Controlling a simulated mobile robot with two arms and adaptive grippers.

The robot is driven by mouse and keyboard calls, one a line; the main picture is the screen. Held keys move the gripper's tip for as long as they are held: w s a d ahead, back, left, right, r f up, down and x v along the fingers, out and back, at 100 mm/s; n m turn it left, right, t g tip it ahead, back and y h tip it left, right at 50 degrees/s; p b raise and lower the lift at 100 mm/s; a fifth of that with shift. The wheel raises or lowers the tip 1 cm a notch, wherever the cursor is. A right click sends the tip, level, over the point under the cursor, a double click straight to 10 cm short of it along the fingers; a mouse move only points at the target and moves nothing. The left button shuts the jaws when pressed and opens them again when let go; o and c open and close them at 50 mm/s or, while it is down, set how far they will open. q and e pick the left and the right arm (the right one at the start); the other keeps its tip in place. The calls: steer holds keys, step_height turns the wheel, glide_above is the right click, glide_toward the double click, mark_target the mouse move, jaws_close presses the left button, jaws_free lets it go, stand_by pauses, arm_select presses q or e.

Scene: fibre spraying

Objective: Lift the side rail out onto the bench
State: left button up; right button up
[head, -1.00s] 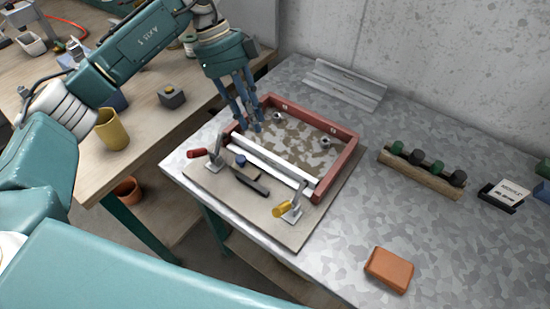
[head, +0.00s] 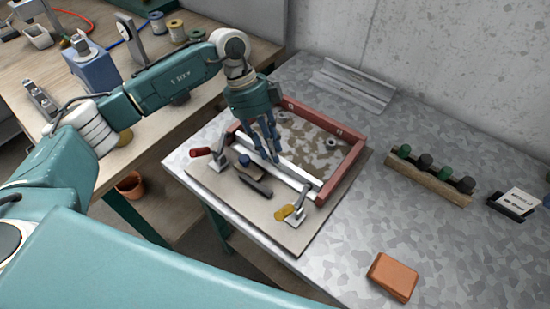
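The side rail (head: 301,175) is a long white bar along the near side of a shallow red frame (head: 346,172) on a fixture board. It lies in place there, with its middle partly hidden by my fingers. My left gripper (head: 270,158) points down over the rail's middle, its slender fingers apart. I cannot tell whether the fingertips touch the rail. A red-handled clamp (head: 203,152) stands near the rail's left end and a yellow-handled clamp (head: 288,212) near its right end. The bench (head: 345,245) has a mottled grey metal top. My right gripper is not in view.
A grey metal profile (head: 352,88) lies by the wall. A wooden rack (head: 428,180) with dark and green knobs, a card holder (head: 513,204) and an orange block (head: 392,277) sit to the right. The bench between them is clear. A dark bar (head: 254,186) lies before the rail.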

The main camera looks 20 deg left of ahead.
arm_select(q)
steer(key=shift+x, duration=1.05)
jaws_close()
steer(key=shift+r, duration=0.15)
